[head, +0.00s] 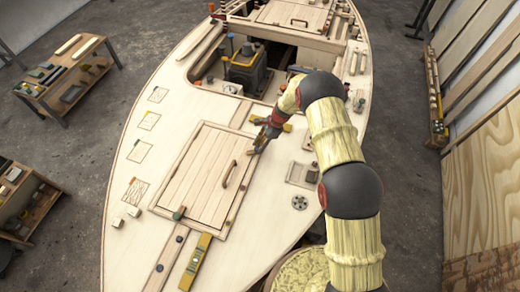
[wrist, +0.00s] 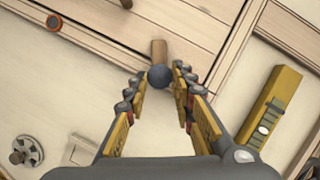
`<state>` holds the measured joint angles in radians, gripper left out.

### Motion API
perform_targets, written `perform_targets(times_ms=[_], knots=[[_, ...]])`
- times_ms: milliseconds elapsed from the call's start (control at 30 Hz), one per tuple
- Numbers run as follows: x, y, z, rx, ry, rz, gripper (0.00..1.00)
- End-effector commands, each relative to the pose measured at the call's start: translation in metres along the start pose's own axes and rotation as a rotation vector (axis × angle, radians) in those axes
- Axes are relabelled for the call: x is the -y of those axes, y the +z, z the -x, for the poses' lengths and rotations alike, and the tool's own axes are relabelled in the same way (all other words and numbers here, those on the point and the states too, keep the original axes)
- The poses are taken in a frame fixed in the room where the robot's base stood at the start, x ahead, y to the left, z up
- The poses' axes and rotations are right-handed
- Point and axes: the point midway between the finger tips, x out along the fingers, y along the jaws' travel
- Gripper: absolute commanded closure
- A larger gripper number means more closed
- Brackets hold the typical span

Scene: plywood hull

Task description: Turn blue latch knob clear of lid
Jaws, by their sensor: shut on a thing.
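The blue latch knob (wrist: 160,77) is a dark blue-grey ball at the near end of a short wooden latch bar (wrist: 159,50). In the wrist view the bar points up from the knob across the wooden trim at the lid's edge. The plank lid (wrist: 165,18) fills the top of that view; in the head view the lid (head: 196,180) lies flat in the deck with a bar handle. My gripper (wrist: 161,78) is shut on the knob, one finger on each side. In the head view my gripper (head: 259,146) is at the lid's right edge and hides the knob.
A yellow spirit level (wrist: 270,108) lies on the deck right of my gripper. A round metal fitting (wrist: 27,150) is at lower left. An open cockpit (head: 240,75) lies beyond.

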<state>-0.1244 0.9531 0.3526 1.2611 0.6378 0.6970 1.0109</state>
Motion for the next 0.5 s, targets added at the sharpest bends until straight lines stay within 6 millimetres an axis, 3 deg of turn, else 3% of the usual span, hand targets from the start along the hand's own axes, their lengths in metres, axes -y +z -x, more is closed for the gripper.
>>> perform_targets(times_ms=[500], knots=[[0.0069,0.0,-0.0044,-0.001,0.185,0.455,1.0]])
